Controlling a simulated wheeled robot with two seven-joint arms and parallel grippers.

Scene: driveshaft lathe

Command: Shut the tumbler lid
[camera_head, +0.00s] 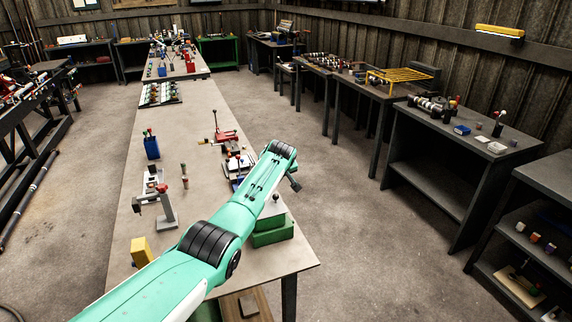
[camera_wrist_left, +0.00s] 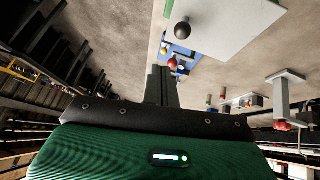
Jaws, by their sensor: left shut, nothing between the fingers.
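The tumbler appears to be the green box (camera_head: 272,232) at the right edge of the long bench. Its pale lid plate (camera_head: 280,208) with a dark ball knob (camera_head: 276,198) is partly hidden behind my left arm. I cannot tell the lid's exact angle. In the left wrist view the pale plate (camera_wrist_left: 232,40) and its dark ball knob (camera_wrist_left: 181,33) show at the top, with green at the corner. My left gripper (camera_head: 295,187) is beyond the bench's right edge, above the floor, apart from the box. Its fingers (camera_wrist_left: 161,85) are shut and empty. My right gripper is out of view.
The bench (camera_head: 206,120) carries a grey stand with a red knob (camera_head: 165,205), a yellow block (camera_head: 141,251), a blue container (camera_head: 152,147) and a red-based device (camera_head: 222,135). The aisle floor (camera_head: 350,225) to the right is clear, up to dark side tables (camera_head: 462,145).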

